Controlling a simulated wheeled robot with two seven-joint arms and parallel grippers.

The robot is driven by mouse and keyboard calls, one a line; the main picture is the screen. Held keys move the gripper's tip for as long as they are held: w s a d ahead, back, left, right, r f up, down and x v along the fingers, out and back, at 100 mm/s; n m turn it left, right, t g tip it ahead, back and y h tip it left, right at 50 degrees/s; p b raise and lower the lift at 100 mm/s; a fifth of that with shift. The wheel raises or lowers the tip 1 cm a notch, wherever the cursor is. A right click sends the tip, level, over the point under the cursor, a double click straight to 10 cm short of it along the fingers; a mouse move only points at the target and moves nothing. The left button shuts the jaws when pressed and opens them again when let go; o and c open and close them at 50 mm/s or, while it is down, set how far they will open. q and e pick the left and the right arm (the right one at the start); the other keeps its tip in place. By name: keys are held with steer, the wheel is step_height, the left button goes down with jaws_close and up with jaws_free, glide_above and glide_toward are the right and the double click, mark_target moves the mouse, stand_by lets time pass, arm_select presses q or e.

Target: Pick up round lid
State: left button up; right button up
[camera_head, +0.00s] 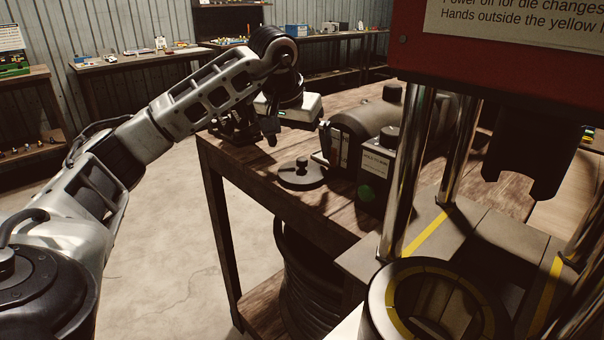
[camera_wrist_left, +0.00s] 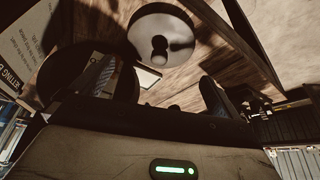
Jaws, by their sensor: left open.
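The round lid (camera_head: 301,177) is a dark flat disc with a small knob on top, lying on the wooden bench near its front edge. In the left wrist view the round lid (camera_wrist_left: 178,28) shows at the top, ahead of the fingers, with the knob near its middle. My left gripper (camera_head: 258,130) hangs over the bench to the left of and above the lid, apart from it. In the left wrist view my left gripper (camera_wrist_left: 156,84) has its two fingers spread, with nothing held between them. My right gripper is not in view.
A dark control box (camera_head: 377,167) with a green button stands on the bench (camera_head: 232,160) just right of the lid, before a cylindrical machine (camera_head: 365,125). The crimper's steel posts (camera_head: 407,175) and round ring (camera_head: 380,305) are at the right. Open floor lies left.

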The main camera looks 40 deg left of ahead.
mark_target(300, 158)
arm_select(q)
steer(key=x, duration=0.5)
steer(key=shift+d+f, duration=0.15)
steer(key=shift+f, duration=0.1)
steer(key=c, duration=0.6)
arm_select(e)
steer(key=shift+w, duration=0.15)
arm_select(q)
steer(key=shift+s+r, duration=0.1)
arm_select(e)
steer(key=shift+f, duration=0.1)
arm_select(q)
steer(key=shift+s+a+r, duration=0.1)
steer(key=shift+a+r, duration=0.1)
steer(key=shift+a, duration=0.1)
step_height(300, 158, up, 7)
steer(key=shift+f, duration=0.2)
steer(key=s+a+r, duration=0.1)
steer(key=s+a, duration=0.2)
steer(key=a, duration=0.2)
steer(key=s+a+r+p, duration=0.1)
steer(key=s+a, duration=0.3)
steer(key=a, duration=0.1)
steer(key=s+a+r, duration=0.1)
steer(key=s+a, duration=0.3)
steer(key=a, duration=0.2)
steer(key=shift+p, duration=0.3)
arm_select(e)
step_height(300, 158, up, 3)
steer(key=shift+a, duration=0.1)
